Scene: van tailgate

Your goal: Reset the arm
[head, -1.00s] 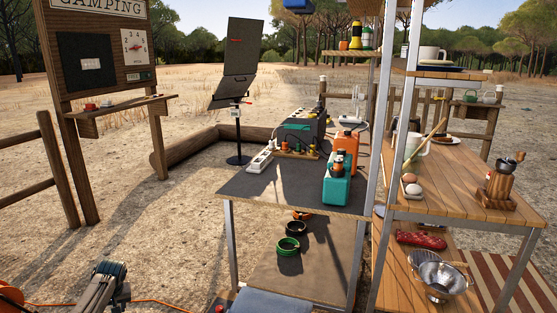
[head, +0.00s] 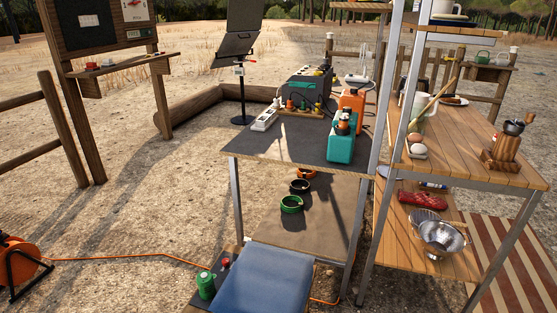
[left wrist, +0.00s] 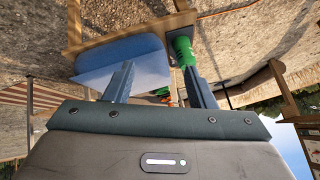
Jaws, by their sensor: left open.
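My left gripper (left wrist: 158,70) shows in the left wrist view with its two dark fingers spread apart. Nothing is held between them. Beyond the fingers lie a blue cushion-like pad (left wrist: 125,58) and a green cylinder (left wrist: 184,50), both apart from the fingers as far as I can tell. In the head view the blue pad (head: 262,281) is at the bottom centre and the green canister (head: 206,284) stands just left of it. Neither arm shows in the head view, and my right gripper is in no view.
A grey-topped table (head: 285,148) bears a teal box (head: 341,148), an orange container and a power strip (head: 264,120). A wooden shelf unit (head: 470,150) stands at the right. An orange cable reel (head: 15,262) trails its cable across the ground. Bare ground lies left of the table.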

